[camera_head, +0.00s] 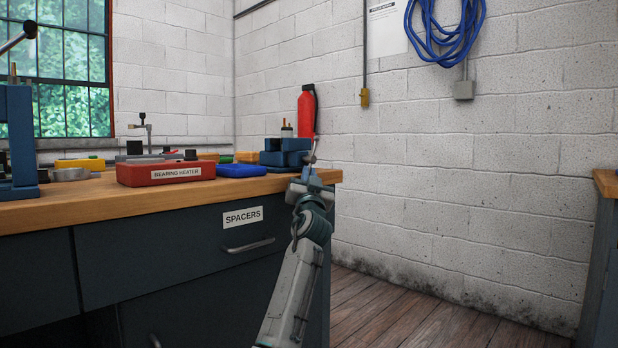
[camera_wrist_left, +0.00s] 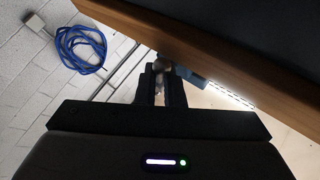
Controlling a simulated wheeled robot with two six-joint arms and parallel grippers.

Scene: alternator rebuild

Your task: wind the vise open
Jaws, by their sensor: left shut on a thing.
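The blue vise (camera_head: 284,154) stands on the right end of the wooden bench. Its thin metal handle (camera_head: 313,152) slants at the vise's right side. My left gripper (camera_head: 309,172) is at the bench's right edge, just below the vise. In the left wrist view its two dark fingers (camera_wrist_left: 161,85) are shut on the rounded end of the handle (camera_wrist_left: 162,63). The fingers hide part of the handle, and the opening between the vise jaws cannot be made out. My right gripper is in neither view.
A red bearing heater (camera_head: 165,172) and a blue tray (camera_head: 241,171) sit on the bench (camera_head: 100,198) left of the vise. The floor right of the bench is clear. A blue cable (camera_head: 444,25) hangs on the wall.

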